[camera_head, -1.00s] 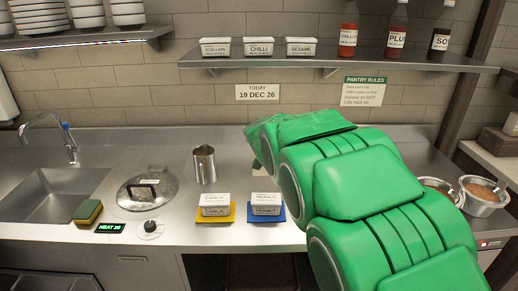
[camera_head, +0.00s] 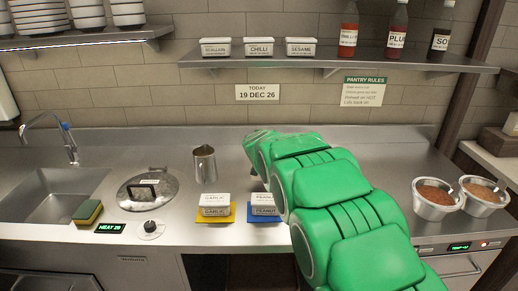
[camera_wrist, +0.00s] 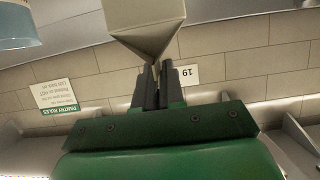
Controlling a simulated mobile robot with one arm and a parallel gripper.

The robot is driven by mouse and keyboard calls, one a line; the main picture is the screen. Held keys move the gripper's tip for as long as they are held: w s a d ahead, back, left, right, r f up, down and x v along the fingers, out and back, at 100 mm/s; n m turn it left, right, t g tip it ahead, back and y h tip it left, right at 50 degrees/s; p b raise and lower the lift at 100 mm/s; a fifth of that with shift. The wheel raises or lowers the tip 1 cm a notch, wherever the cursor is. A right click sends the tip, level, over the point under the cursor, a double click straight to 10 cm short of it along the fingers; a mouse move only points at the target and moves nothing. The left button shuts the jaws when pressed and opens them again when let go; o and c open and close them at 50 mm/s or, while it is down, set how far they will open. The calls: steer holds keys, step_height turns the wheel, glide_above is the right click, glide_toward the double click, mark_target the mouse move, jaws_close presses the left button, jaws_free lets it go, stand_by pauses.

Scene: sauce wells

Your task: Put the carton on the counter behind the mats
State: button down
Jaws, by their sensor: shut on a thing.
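In the wrist view the carton (camera_wrist: 143,18) is a pale beige box with a tapered end, cut off by the top edge. My gripper (camera_wrist: 158,72) is shut on that tapered end with two dark fingers. In the head view my green arm reaches over the counter (camera_head: 330,138), and it hides the gripper and the carton.
A metal jug (camera_head: 204,164) stands behind the yellow mat. A lid (camera_head: 146,188) lies to its left, near the sink (camera_head: 50,193). Two filled bowls (camera_head: 436,199) (camera_head: 482,196) stand at right. A shelf (camera_head: 340,59) with tubs and bottles hangs above. Back counter looks clear right of the jug.

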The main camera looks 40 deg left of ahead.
steer(key=shift+f, duration=1.45)
steer(key=c, duration=1.2)
jaws_free()
steer(key=shift+f, duration=0.1)
steer(key=shift+c, duration=0.2)
steer(key=shift+s+d+r, duration=0.3)
steer(key=shift+s+r, duration=0.1)
steer(key=v, duration=1.1)
steer(key=shift+f, duration=0.25)
steer(key=shift+d, duration=0.1)
